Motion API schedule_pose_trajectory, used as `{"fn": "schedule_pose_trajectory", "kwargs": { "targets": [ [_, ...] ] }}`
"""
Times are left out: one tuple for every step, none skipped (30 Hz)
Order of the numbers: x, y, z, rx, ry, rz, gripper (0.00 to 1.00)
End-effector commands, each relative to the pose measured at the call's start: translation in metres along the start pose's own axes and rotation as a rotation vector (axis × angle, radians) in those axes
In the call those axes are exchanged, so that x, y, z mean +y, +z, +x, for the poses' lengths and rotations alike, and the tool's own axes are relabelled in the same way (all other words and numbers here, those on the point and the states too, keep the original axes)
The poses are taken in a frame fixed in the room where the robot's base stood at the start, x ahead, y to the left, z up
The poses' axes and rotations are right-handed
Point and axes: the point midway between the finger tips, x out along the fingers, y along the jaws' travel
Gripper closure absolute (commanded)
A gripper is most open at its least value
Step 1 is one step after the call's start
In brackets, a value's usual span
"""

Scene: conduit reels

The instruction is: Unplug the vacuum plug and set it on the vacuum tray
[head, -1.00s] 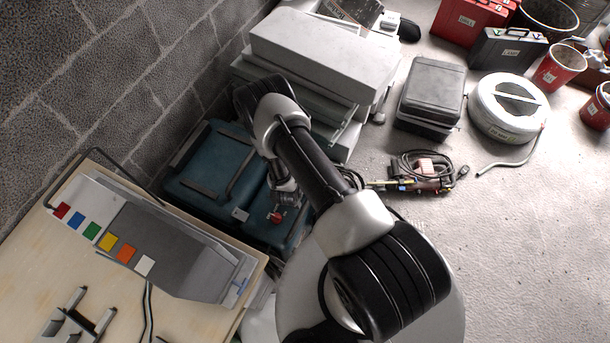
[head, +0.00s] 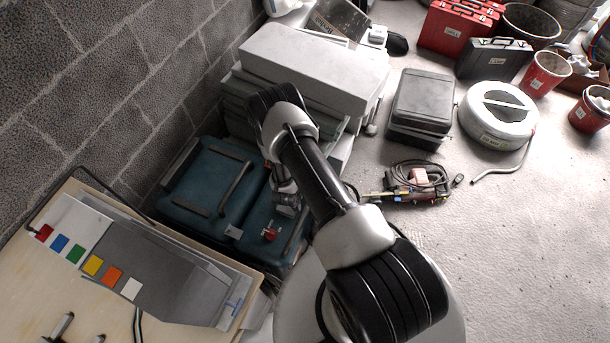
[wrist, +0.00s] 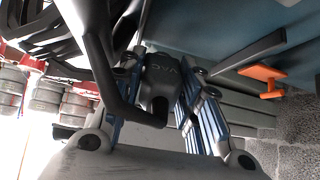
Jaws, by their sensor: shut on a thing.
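A dark plug marked with VAC-like lettering (wrist: 160,72) sits between the two fingers of my gripper (wrist: 163,82) in the wrist view. My gripper is shut on it. In the head view my gripper (head: 286,203) is low over the teal case (head: 205,185), close to a red knob (head: 269,235). The plug is hidden there by my arm and gripper. I cannot tell whether the plug is still in a socket. I cannot pick out a tray marked for the vacuum.
A wooden table (head: 75,290) at lower left bears a grey panel (head: 165,275) with coloured squares. Grey boxes (head: 310,60) stand behind the arm by the block wall. A dark case (head: 423,100), a white reel (head: 497,115) and a cabled tool (head: 415,182) lie on the floor. An orange handle (wrist: 262,78) shows at right in the wrist view.

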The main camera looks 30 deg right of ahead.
Motion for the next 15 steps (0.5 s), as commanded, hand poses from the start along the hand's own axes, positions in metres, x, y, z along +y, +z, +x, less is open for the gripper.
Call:
{"fn": "schedule_pose_trajectory", "kwargs": {
  "targets": [
    [-0.0001,-0.0004,-0.0001,0.001,0.000,0.000,1.00],
    [-0.0001,-0.0004,-0.0001,0.001,0.000,0.000,1.00],
    [-0.0001,-0.0004,-0.0001,0.001,0.000,0.001,1.00],
    [-0.0001,-0.0004,-0.0001,0.001,0.000,0.001,0.67],
    [-0.0001,-0.0004,-0.0001,0.001,0.000,0.001,0.65],
    [-0.0001,-0.0003,-0.0001,0.001,0.000,0.001,0.62],
    [-0.0001,-0.0003,-0.0001,0.001,0.000,0.001,0.60],
    [-0.0001,-0.0003,-0.0001,0.001,0.000,0.001,0.58],
    [0.0000,-0.0002,-0.0001,0.000,0.000,0.001,0.56],
    [0.0000,-0.0002,-0.0001,0.000,0.000,0.001,0.54],
    [0.0000,-0.0002,-0.0001,0.000,0.000,0.001,0.52],
    [0.0001,-0.0001,-0.0001,0.000,0.000,0.001,0.49],
    [0.0002,-0.0001,-0.0001,0.000,0.001,0.001,0.47],
    [0.0004,0.0000,-0.0002,0.000,0.001,0.001,0.45],
    [0.0006,0.0001,-0.0002,0.000,0.001,0.001,0.45]
  ]
}}
